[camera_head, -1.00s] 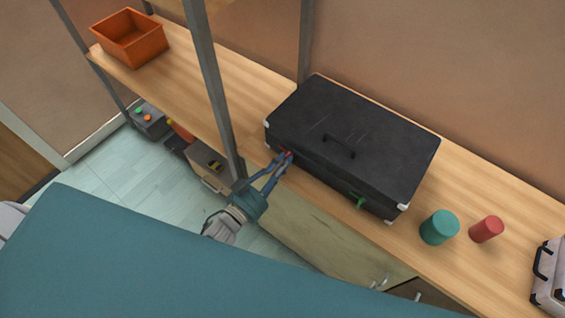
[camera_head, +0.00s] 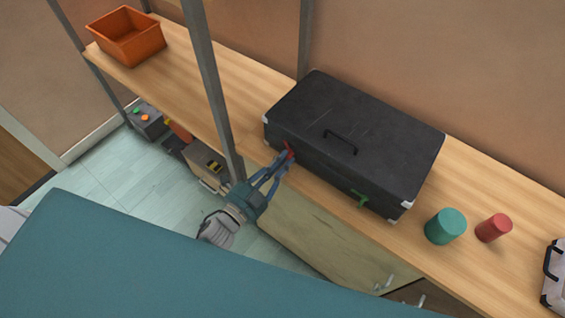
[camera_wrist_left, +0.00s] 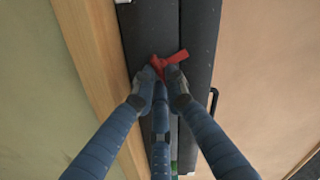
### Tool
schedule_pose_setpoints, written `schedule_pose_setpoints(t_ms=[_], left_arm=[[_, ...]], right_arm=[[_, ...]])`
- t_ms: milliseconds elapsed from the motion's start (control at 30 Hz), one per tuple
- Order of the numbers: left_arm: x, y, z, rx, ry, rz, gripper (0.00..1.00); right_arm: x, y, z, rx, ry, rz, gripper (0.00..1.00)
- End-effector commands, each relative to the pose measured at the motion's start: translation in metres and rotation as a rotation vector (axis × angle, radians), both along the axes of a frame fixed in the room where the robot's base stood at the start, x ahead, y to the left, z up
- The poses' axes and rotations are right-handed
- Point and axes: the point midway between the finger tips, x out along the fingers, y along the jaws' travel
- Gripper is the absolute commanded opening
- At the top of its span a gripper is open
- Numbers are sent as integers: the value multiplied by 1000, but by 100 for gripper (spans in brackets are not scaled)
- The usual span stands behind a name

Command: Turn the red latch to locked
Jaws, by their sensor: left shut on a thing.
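A black case (camera_head: 355,140) with light metal corners lies on the wooden shelf. Its red latch (camera_head: 289,151) is on the front side near the left end, and a green latch (camera_head: 359,198) is on the same side towards the right. My left gripper (camera_head: 284,160) reaches the case from the front and is shut on the red latch. In the left wrist view the red latch (camera_wrist_left: 171,61) shows between and beyond the fingertips (camera_wrist_left: 161,80), lying slantwise across the seam of the case. The fingertips cover part of it. My right gripper is not in view.
An orange bin (camera_head: 126,37) stands at the far left of the shelf (camera_head: 250,90). A teal cylinder (camera_head: 446,226), a red cylinder (camera_head: 494,228) and a pale case (camera_head: 553,275) stand to the right. A grey upright post (camera_head: 212,90) rises close left of my left gripper.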

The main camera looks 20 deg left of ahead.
Motion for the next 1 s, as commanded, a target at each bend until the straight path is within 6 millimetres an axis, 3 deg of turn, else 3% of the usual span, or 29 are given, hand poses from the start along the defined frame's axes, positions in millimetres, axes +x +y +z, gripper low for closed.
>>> schedule_pose_setpoints(t_ms=[500, 1000], left_arm=[[0, 1, -4, 368, -132, -1, 0], [0, 1, -4, 469, -167, -1, 0]], right_arm=[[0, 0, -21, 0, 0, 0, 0], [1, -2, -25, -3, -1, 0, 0]])
